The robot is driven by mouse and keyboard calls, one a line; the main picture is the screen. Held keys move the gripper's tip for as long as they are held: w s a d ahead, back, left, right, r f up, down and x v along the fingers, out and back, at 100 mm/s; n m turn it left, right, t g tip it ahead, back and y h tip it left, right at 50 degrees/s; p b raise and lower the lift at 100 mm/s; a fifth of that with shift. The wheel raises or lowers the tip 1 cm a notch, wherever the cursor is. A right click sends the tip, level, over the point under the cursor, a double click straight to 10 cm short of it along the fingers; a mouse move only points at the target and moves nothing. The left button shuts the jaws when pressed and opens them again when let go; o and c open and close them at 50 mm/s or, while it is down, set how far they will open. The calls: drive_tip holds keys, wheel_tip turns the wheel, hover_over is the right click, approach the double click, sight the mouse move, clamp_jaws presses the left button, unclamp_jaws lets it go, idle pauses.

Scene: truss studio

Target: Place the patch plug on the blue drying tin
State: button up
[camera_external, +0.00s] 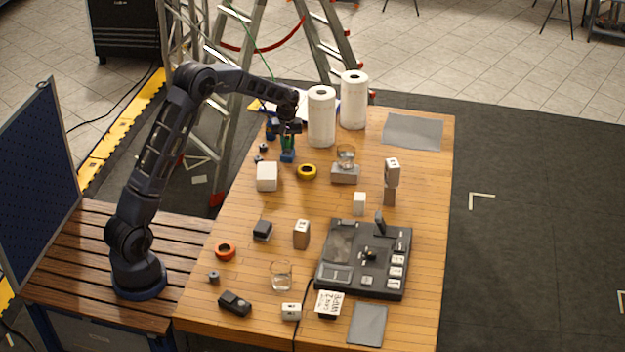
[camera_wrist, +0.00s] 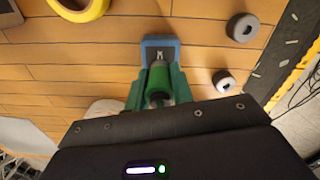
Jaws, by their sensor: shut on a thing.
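My gripper (camera_external: 288,140) points down at the far left part of the table. It is shut on the patch plug, a green cylinder (camera_wrist: 159,84) with a dark round end, seen between the green fingers in the wrist view. The blue drying tin (camera_external: 287,156) is directly below the gripper. In the wrist view the tin (camera_wrist: 160,41) shows just beyond the fingertips, partly covered by the fingers and plug. I cannot tell whether the plug touches the tin.
Two white paper rolls (camera_external: 321,116) stand right of the gripper. Yellow tape (camera_external: 307,172), a white box (camera_external: 267,176) and a glass on a grey block (camera_external: 344,174) are close by. Small grey rings (camera_wrist: 242,27) lie near the table edge. A black console (camera_external: 335,240) is toward the front.

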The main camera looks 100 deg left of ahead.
sight(289, 140)
drive_tip(key=o, duration=1)
drive_tip(key=shift+f, duration=0.1)
wheel_tip(289, 140, up, 12)
drive_tip(key=shift+r, duration=0.15)
